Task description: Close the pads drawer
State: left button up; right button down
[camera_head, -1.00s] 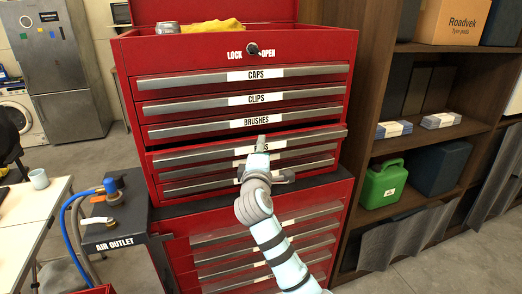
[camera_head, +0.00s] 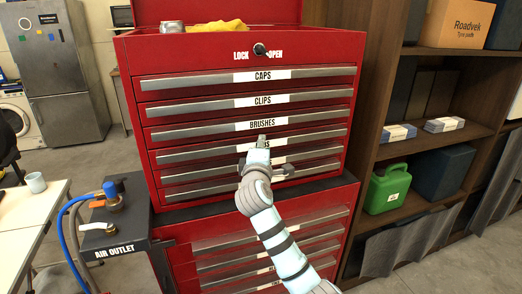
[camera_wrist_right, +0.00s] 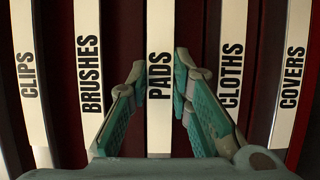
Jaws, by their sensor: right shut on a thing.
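The red tool chest (camera_head: 330,44) has a stack of drawers with long grey handles. The pads drawer (camera_head: 200,151) is the fourth from the top; its front looks level with its neighbours. My right gripper (camera_head: 262,147) is at the middle of its handle and partly covers the PADS label. In the right wrist view the PADS label (camera_wrist_right: 160,30) runs between the two fingers of my right gripper (camera_wrist_right: 159,75), which is shut on the pads drawer handle. The brushes drawer (camera_head: 190,132) above and the drawers below look shut. My left gripper is out of view.
A lock knob (camera_head: 260,50) sits above the drawers, between LOCK and OPEN. A lower red cabinet (camera_head: 180,250) stands beneath. The air outlet stand (camera_head: 130,225) is at the left, a wooden shelf (camera_head: 425,115) with a green can (camera_head: 386,187) at the right.

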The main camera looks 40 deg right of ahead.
jog(key=c, duration=1.7)
grip_release()
jog(key=shift+f, duration=0.15)
jog(key=shift+o, duration=0.9)
jog(key=shift+w+d, duration=0.1)
jog(key=v, duration=1.2)
